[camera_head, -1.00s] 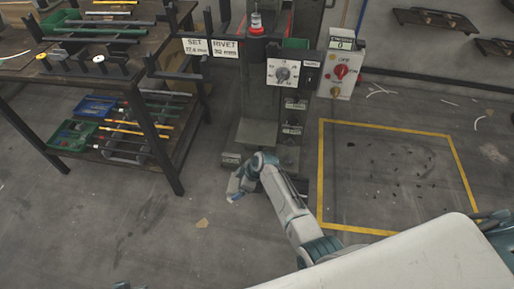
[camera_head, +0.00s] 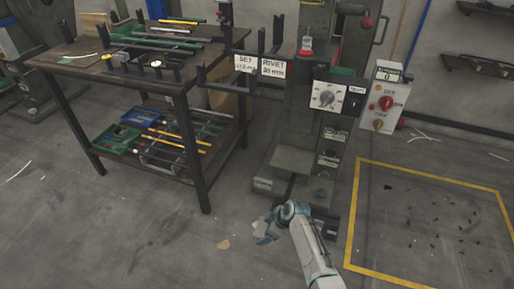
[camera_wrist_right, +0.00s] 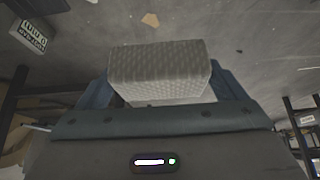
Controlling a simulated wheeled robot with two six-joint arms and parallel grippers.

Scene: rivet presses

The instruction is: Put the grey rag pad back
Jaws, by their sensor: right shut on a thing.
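The grey rag pad (camera_wrist_right: 158,70) is a pale, textured block in the right wrist view. My right gripper (camera_wrist_right: 158,92) is shut on it, with a blue finger on each side. In the head view my right gripper (camera_head: 264,232) hangs low in front of the rivet press (camera_head: 290,160), left of its base. The pad is too small there to make out clearly. My left gripper is out of view.
A dark workbench (camera_head: 150,68) with rods on top and a lower shelf with blue and green bins (camera_head: 118,138) stands left of the press. A control box (camera_head: 384,98) hangs to the right. A yellow floor outline (camera_head: 352,215) encloses dark specks.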

